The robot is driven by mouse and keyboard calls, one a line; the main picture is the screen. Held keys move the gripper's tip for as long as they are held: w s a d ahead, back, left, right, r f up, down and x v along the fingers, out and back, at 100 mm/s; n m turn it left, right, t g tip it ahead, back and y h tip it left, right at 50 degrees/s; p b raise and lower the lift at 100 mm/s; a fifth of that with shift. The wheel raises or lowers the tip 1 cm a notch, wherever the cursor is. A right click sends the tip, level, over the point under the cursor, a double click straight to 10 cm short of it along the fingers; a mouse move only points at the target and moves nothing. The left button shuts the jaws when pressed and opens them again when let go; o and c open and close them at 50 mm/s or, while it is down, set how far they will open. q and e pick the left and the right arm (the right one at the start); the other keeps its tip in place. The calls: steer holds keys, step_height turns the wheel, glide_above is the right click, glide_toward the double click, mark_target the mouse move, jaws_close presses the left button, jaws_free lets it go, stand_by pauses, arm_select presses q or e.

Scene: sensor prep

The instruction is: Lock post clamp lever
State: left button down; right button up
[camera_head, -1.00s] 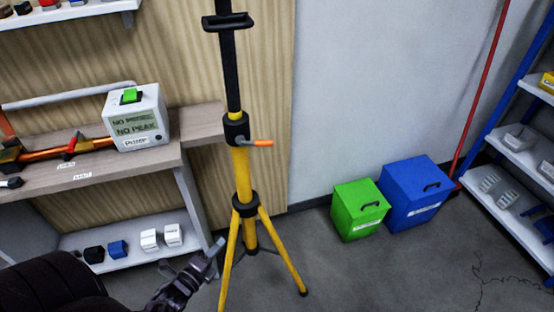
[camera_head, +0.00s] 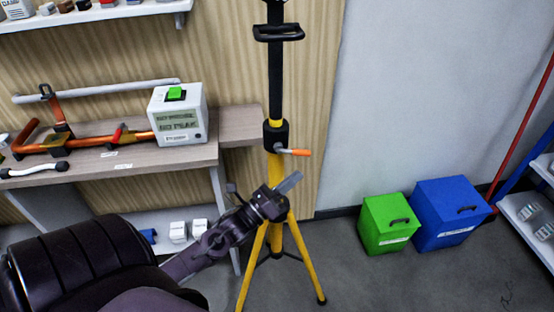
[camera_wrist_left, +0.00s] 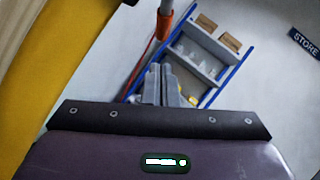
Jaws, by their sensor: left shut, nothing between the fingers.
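The yellow post (camera_head: 275,180) of a tripod stands upright, with a black clamp collar (camera_head: 275,135) around it. The clamp lever (camera_head: 299,152) has an orange grip and sticks out sideways to the right of the collar. My left gripper (camera_head: 291,182) is shut and empty, just below the lever and in front of the post, apart from the lever as far as I can tell. In the left wrist view the orange lever grip (camera_wrist_left: 165,24) hangs just beyond the shut fingertips (camera_wrist_left: 163,84), and the yellow post (camera_wrist_left: 60,60) fills the left side. My right gripper is not in view.
A workbench (camera_head: 130,168) at left carries a white box with a green button (camera_head: 178,112) and orange piping. A green bin (camera_head: 386,224) and a blue bin (camera_head: 450,213) stand on the floor at right. The space right of the post is free.

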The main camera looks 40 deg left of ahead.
mark_target(305, 155)
arm_select(q)
steer(key=shift+w+a+r+p, duration=0.15)
steer(key=shift+w+a+r, duration=0.1)
steer(key=shift+r, duration=0.2)
steer(key=shift+w+a+r+p, duration=0.1)
steer(key=shift+w+r, duration=0.15)
steer(key=shift+r, duration=0.2)
steer(key=shift+w+a+r+p, duration=0.15)
steer(key=shift+w+a+r, duration=0.1)
steer(key=shift+r, duration=0.2)
steer(key=t+b, duration=0.1)
steer(key=b, duration=0.1)
steer(key=n+t+b, duration=0.1)
steer(key=n+t+y+b, duration=0.1)
steer(key=b, duration=0.1)
steer(key=shift+w+d+r+b, duration=0.3)
steer(key=shift+w+d+b, duration=0.05)
steer(key=shift+w, duration=0.05)
steer(key=shift+r+n, duration=0.2)
steer(key=shift+n, duration=0.1)
